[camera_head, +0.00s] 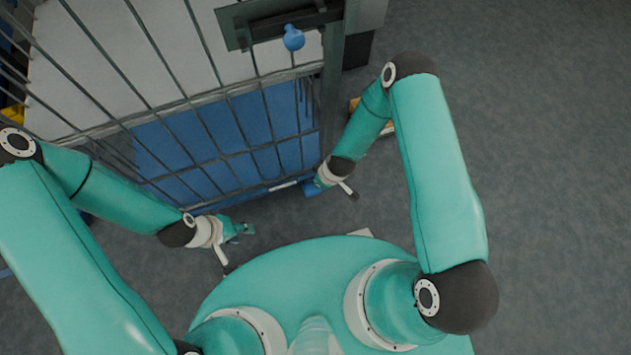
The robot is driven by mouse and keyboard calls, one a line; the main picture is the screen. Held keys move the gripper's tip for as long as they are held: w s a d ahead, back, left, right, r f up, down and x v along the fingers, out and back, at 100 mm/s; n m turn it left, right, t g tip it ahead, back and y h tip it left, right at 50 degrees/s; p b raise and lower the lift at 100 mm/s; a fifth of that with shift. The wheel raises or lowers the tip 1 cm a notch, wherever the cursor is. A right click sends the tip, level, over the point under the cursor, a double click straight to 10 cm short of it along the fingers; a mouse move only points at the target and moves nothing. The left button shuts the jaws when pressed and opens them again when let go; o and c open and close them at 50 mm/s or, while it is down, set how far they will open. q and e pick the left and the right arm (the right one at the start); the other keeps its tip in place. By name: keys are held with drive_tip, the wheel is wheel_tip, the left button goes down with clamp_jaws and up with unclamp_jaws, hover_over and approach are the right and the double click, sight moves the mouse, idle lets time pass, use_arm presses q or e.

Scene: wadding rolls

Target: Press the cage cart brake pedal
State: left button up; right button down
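The cage cart (222,92) with grey wire bars stands at the upper left. A small blue piece (312,188), which looks like the brake pedal, shows low at the cart's near right corner. My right gripper (322,182) points down right beside this piece and overlaps it in the view; I cannot tell whether they touch. Its fingers are mostly hidden by its wrist. My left gripper (241,231) hangs in front of the cart's lower near edge, apart from the blue piece. Its fingers are small and dark, and their opening is unclear.
A blue knob (293,38) sits on the dark green latch plate (238,26) at the cart's top. A blue panel (215,140) shows behind the bars. An orange item (354,104) lies partly hidden behind my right arm. The grey floor (560,150) on the right is clear.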

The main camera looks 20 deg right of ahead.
use_arm(q)
wheel_tip(320, 180, down, 2)
drive_tip(key=shift+f+b, duration=0.25)
drive_tip(key=shift+b, duration=0.3)
use_arm(e)
drive_tip(key=f, duration=0.2)
drive_tip(key=w+f+n, duration=0.1)
drive_tip(key=shift+f, duration=0.4)
drive_tip(key=shift+s, duration=0.1)
use_arm(q)
drive_tip(key=shift+f, duration=0.1)
use_arm(e)
drive_tip(key=shift+f, duration=0.1)
use_arm(q)
drive_tip(key=shift+f+b, duration=2.5)
drive_tip(key=shift+b, duration=0.15)
use_arm(e)
drive_tip(key=shift+x, duration=3.35)
use_arm(q)
drive_tip(key=shift+f, duration=0.1)
use_arm(e)
drive_tip(key=shift+d, duration=0.1)
